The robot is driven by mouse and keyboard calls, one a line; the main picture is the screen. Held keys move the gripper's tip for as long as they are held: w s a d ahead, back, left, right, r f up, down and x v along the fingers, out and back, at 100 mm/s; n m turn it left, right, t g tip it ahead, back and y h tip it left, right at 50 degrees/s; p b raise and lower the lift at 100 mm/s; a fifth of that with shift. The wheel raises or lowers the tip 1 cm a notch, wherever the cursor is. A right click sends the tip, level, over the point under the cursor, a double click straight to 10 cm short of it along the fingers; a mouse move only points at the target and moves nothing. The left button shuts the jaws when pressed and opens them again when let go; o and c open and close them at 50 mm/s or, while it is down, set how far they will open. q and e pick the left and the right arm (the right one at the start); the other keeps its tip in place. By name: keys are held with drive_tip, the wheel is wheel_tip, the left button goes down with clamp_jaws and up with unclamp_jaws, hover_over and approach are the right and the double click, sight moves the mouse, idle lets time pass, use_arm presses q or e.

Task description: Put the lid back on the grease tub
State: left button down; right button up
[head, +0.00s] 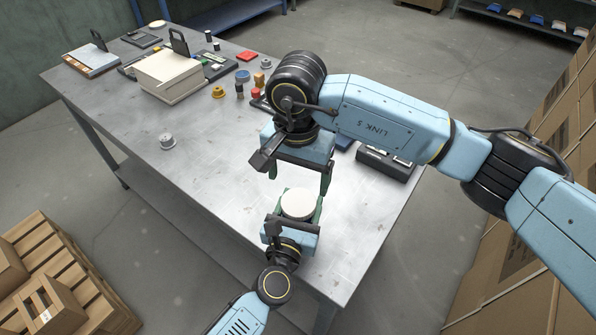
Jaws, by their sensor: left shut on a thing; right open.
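The grease tub (297,205) is a short round tub near the table's front edge, with a flat, pale cream top and a darker side. My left gripper (295,213), reaching in from the bottom, is shut on it, with a green finger at either side. The pale top looks like the lid, but I cannot tell if it is fully seated. My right gripper (299,182) points down just above and behind the tub. Its green fingers are spread and nothing shows between them.
A beige box (168,77) stands at the table's back left. Several small spools and blocks, including a yellow spool (218,92), lie behind my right gripper. A dark tray (386,164) lies right of my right gripper. The left-front tabletop is clear.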

sight(299, 201)
drive_tip(key=shift+r+n, duration=0.45)
drive_tip(key=shift+n, duration=0.45)
drive_tip(key=shift+f, duration=4)
drive_tip(key=c, duration=1)
drive_tip(key=m, duration=0.6)
drive_tip(key=shift+m, duration=0.4)
